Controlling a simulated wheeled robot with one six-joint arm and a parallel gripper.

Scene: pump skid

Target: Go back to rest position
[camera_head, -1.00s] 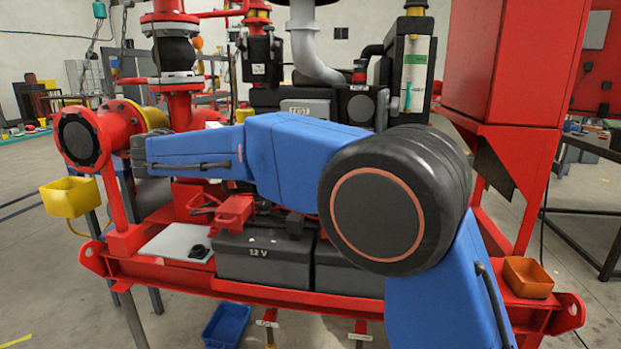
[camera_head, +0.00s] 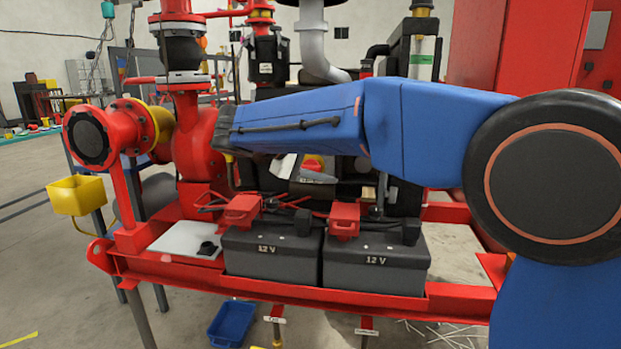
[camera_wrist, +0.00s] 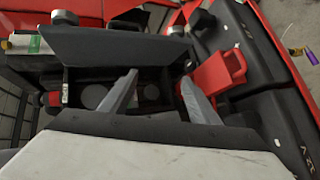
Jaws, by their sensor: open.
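My gripper shows in the wrist view (camera_wrist: 160,100), its two grey fingers apart with nothing between them. In the head view my blue arm stretches leftward across the skid, and its wrist end is by the red pump casing; the fingers are hidden there. Two black 12 V batteries (camera_head: 270,258) stand below the arm on the red skid frame. They have red terminal clamps (camera_head: 343,218), and one red clamp also shows right of my fingers in the wrist view (camera_wrist: 222,70).
A red pump and flange (camera_head: 92,136) stand at the left, with a yellow bin (camera_head: 76,196) beside them. A blue bin (camera_head: 231,322) lies below the skid's front rail (camera_head: 200,277). Red cabinets (camera_head: 520,45) rise at the right. A dark panel (camera_wrist: 125,45) lies close beyond my fingers.

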